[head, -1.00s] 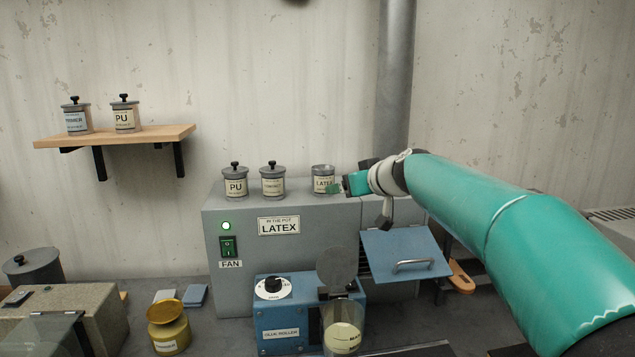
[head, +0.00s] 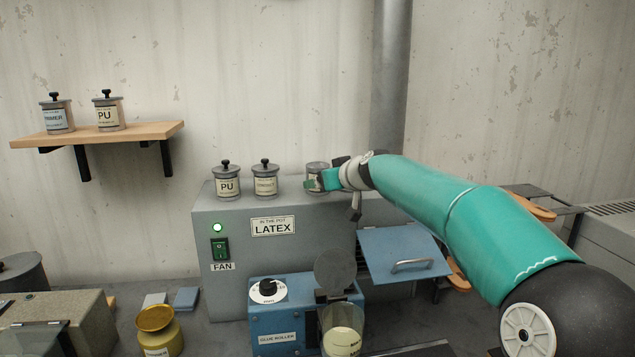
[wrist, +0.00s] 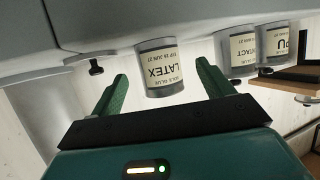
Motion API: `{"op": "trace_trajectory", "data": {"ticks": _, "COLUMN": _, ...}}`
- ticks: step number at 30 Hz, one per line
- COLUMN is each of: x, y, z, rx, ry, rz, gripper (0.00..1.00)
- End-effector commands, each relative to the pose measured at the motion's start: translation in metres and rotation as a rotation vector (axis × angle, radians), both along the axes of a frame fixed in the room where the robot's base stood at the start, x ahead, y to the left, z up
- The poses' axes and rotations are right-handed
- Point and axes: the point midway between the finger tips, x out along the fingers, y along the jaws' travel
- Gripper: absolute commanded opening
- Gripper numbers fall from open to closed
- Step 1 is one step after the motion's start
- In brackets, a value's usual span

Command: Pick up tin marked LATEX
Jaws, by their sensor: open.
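The tin marked LATEX (head: 317,170) stands on top of the grey fan cabinet, at the right end of a row of tins. In the head view my gripper (head: 312,184) is at its right side and covers much of its label. The wrist view shows the LATEX tin (wrist: 160,68) upside down, with its label readable. There my gripper (wrist: 160,85) is open, its two green fingers on either side of the tin, with visible gaps between them and it.
A tin marked CONTACT (wrist: 243,50) and a PU tin (head: 227,182) stand to the left on the grey cabinet (head: 325,225). A vertical pipe (head: 391,75) rises behind. A wooden shelf (head: 150,136) holds two more tins. A blue glue roller (head: 280,325) stands below in front.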

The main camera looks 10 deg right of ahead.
Motion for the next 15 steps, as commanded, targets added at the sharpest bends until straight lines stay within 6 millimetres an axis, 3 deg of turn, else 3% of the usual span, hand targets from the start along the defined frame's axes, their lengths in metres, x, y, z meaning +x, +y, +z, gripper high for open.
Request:
{"op": "trace_trajectory", "data": {"ticks": 7, "x": 0.017, "y": 0.006, "z": -0.006, "rx": 0.000, "ry": 0.000, "rz": 0.002, "gripper": 0.80}}
{"op": "trace_trajectory", "data": {"ticks": 15, "x": 0.051, "y": 0.015, "z": -0.018, "rx": 0.000, "ry": 0.000, "rz": 0.001, "gripper": 0.80}}
